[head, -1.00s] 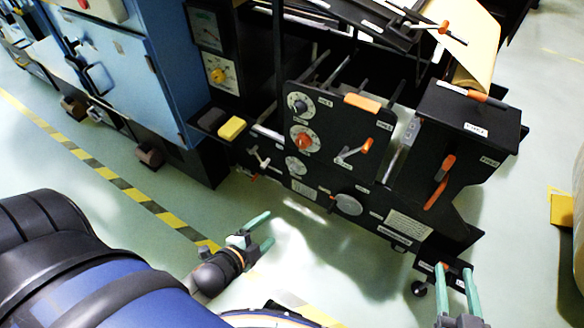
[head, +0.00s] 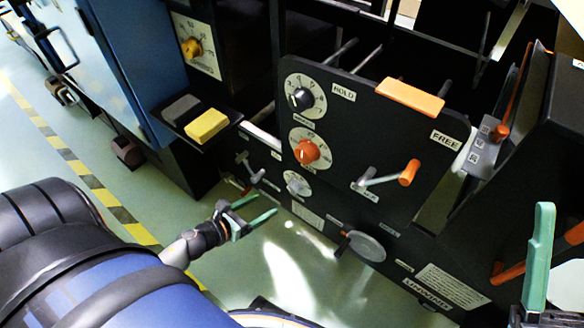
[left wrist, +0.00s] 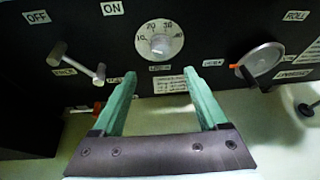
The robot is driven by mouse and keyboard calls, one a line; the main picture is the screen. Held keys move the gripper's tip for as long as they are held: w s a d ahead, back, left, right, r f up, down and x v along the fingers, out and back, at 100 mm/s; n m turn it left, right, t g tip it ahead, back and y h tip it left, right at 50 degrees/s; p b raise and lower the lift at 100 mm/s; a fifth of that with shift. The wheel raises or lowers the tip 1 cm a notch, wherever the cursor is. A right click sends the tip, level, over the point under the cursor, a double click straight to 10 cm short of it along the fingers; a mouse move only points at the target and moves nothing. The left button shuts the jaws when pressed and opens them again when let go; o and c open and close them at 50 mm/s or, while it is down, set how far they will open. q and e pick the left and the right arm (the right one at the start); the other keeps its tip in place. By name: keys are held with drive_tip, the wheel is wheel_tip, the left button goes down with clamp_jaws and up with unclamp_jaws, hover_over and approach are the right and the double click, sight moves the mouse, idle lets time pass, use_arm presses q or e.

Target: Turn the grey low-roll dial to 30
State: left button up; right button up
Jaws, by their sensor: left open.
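The grey dial (head: 297,183) is a small knob on a white scale plate, low on the black machine panel. In the left wrist view this dial (left wrist: 160,43) is straight ahead, with numbers from 10 to 40 around it; its pointer is too small to read. My left gripper (head: 264,206) is open and empty, in front of and below the dial, not touching it. In the left wrist view its green fingers (left wrist: 160,78) stand apart below the dial. Only one finger of my right gripper (head: 539,255) shows at the lower right.
A black dial (head: 301,99) and an orange dial (head: 307,152) sit above. A T-handle (head: 248,168) is left of the grey dial and a round crank disc (head: 366,246) is right of it. An orange-tipped lever (head: 409,173) juts from the panel. Floor below is clear.

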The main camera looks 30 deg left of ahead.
sight(291, 191)
use_arm(q)
drive_tip(key=b+x, duration=0.2)
drive_tip(key=x, duration=1)
drive_tip(key=shift+d+b, duration=0.1)
drive_tip(key=shift+b, duration=0.3)
drive_tip(key=shift+r, duration=0.1)
drive_tip(key=shift+d, duration=0.1)
clamp_jaws()
